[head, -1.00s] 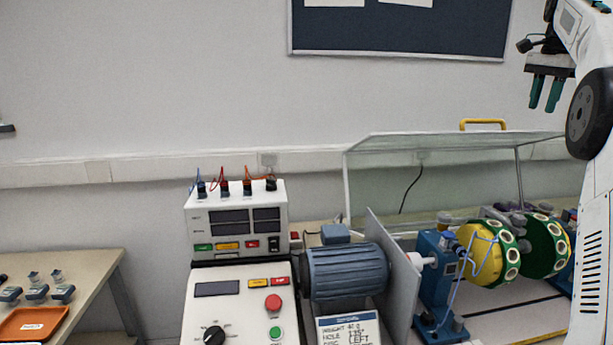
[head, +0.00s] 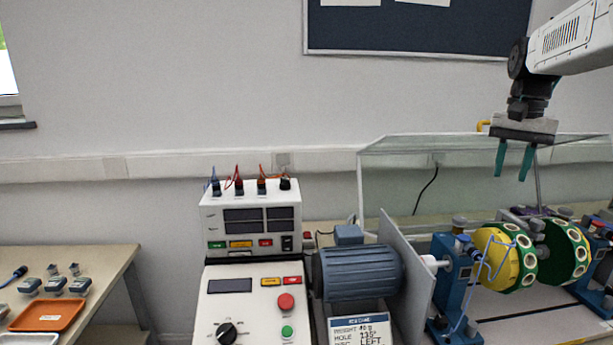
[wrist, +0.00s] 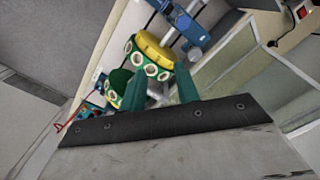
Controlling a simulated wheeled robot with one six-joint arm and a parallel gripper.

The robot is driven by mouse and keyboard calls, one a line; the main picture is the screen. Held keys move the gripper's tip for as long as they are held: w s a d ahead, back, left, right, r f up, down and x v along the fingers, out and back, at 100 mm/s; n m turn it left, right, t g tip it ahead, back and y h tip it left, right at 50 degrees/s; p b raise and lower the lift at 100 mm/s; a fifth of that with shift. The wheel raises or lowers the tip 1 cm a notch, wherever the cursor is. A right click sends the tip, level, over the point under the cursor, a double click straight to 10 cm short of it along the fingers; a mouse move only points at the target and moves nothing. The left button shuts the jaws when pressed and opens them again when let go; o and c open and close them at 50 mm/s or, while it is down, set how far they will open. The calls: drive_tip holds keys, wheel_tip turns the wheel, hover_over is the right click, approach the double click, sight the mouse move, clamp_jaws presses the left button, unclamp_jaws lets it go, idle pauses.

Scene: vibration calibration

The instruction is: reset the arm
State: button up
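My gripper (head: 514,160) hangs at the upper right in the head view, fingers pointing down and spread apart with nothing between them. It is in front of the clear guard, above the rotor with green and yellow discs (head: 508,258). In the wrist view the two green fingers of my gripper (wrist: 161,92) also stand apart and empty. Beyond them the rotor (wrist: 150,52) shows, partly hidden by the fingers. My white arm reaches in from the upper right.
The clear guard (head: 385,146) stands raised behind the rotor. A blue motor (head: 358,272) and a control console (head: 250,315) with a meter box (head: 250,222) are left of it. A side table with an orange tray (head: 48,314) is at far left. The wall space above the console is clear.

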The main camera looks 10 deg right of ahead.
drive_tip(key=s+a+f+n, duration=0.4)
drive_tip(key=s+a+f, duration=0.2)
drive_tip(key=s+a, duration=0.4)
drive_tip(key=s+a+f+n+t, duration=0.1)
drive_tip(key=s+a+f+n, duration=0.3)
drive_tip(key=s+a, duration=0.7)
drive_tip(key=s+f, duration=0.2)
drive_tip(key=s, duration=0.4)
drive_tip(key=shift+a, duration=0.25)
